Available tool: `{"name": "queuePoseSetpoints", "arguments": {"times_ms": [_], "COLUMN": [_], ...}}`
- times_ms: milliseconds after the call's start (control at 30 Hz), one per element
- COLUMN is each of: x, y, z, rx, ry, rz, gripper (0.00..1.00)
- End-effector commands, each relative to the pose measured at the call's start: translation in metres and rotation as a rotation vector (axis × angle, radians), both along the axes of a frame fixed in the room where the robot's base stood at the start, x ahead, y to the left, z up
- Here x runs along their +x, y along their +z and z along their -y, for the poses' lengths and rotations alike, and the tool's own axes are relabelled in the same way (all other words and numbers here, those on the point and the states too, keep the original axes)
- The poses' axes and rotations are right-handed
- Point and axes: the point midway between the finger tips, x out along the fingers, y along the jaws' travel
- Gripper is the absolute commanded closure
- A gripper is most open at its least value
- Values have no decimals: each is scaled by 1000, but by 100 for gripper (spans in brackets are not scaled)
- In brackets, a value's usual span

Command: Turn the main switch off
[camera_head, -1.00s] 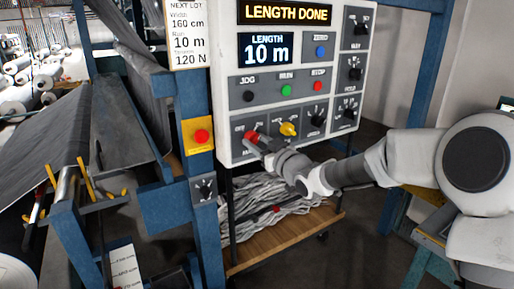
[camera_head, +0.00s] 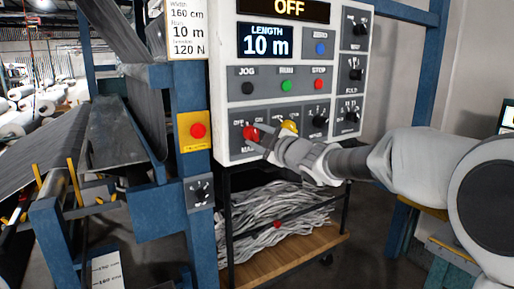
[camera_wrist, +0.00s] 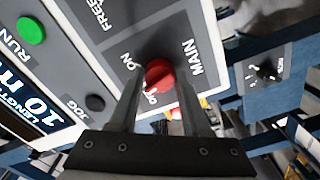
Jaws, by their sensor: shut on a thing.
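The main switch is a red rotary knob (camera_wrist: 158,74) at the lower left of the white control panel (camera_head: 226,90); in the head view the red knob (camera_head: 249,132) is partly covered by my gripper. My gripper (camera_wrist: 160,85) is shut on the red knob, one finger on each side. In the wrist view, the labels ON, OFF and MAIN surround the knob, and its white mark is by OFF. The top display (camera_head: 289,9) reads OFF, and the length display (camera_head: 265,41) reads 10 m.
A yellow knob (camera_head: 289,126) sits just right of the main switch. JOG, RUN and STOP buttons are above. A red button on a yellow plate (camera_head: 197,131) is on the blue post to the left. A cart with grey strips (camera_head: 285,210) stands below the panel.

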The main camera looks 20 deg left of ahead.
Motion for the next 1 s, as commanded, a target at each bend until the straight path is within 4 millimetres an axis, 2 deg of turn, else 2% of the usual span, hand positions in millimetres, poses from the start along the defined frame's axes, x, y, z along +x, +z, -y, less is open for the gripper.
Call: {"name": "queuePoseSetpoints", "arguments": {"times_ms": [500, 1000], "x": [0, 0], "y": [-1, 1], "z": [0, 0], "rx": [-267, -353], "ry": [-1, 1], "rz": [314, 414], "gripper": [100, 100]}}
